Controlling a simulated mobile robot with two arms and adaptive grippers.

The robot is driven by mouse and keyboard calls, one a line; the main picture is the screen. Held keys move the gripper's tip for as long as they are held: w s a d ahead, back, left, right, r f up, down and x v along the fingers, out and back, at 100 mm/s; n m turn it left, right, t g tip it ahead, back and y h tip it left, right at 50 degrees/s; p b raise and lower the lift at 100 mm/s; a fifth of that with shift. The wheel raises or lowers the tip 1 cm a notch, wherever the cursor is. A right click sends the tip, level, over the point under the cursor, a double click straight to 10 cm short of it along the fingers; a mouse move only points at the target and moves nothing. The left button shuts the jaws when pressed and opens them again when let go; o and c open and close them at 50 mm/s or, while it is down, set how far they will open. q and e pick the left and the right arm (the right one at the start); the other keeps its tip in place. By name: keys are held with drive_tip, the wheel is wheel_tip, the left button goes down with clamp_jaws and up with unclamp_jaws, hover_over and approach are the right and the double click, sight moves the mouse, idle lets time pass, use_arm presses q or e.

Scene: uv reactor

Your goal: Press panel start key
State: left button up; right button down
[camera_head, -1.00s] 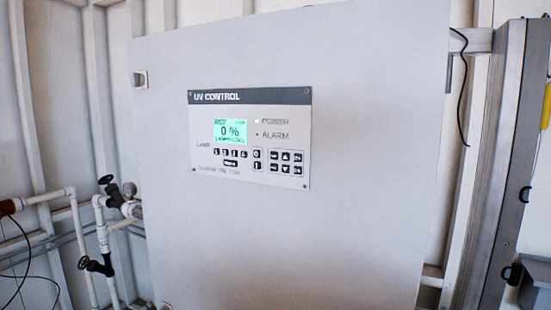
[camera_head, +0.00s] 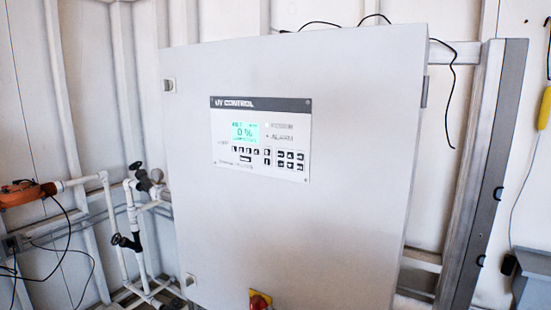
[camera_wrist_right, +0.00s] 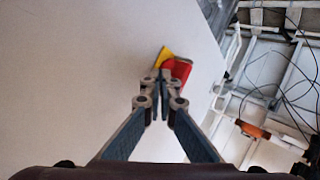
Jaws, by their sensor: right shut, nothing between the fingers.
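The UV control panel (camera_head: 261,138) is set in the front of a large light grey cabinet (camera_head: 300,225). Its lit green display (camera_head: 245,132) reads 0 %. Rows of small dark keys (camera_head: 290,160) sit below and right of the display; their labels are too blurred to read. My right gripper (camera_wrist_right: 160,75) is shut and empty in the right wrist view, with the cabinet face behind it. A red and yellow switch (camera_wrist_right: 180,68) shows just beyond its fingertips; I cannot tell whether they touch. Neither gripper shows in the head view.
The red and yellow switch (camera_head: 260,300) is low on the cabinet front in the head view. White pipes with black-handled valves (camera_head: 130,240) stand left of the cabinet. A grey upright post (camera_head: 485,180) and a yellow hanging object (camera_head: 544,108) are at the right.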

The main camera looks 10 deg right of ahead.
sight(267, 162)
drive_tip(key=s+a+r+t, duration=0.2)
drive_tip(key=r, duration=1)
drive_tip(key=s+a+r+n+t+y+p, duration=0.1)
drive_tip(key=s+a+r+t, duration=0.1)
drive_tip(key=r, duration=0.9)
drive_tip(key=s+a+r+t+p, duration=0.1)
drive_tip(key=s+a+r+t, duration=0.1)
drive_tip(key=r, duration=1)
drive_tip(key=shift+a+r+t+y, duration=0.4)
drive_tip(key=shift+a+t, duration=0.15)
drive_tip(key=shift+t, duration=0.35)
drive_tip(key=shift+f, duration=0.1)
drive_tip(key=shift+w+d, duration=0.85)
drive_tip(key=shift+w, duration=0.35)
drive_tip(key=shift+w+d, duration=0.9)
drive_tip(key=shift+w, duration=0.25)
drive_tip(key=shift+w+d, duration=0.85)
drive_tip(key=shift+w, duration=0.35)
drive_tip(key=shift+w+d, duration=0.25)
drive_tip(key=shift+w, duration=0.05)
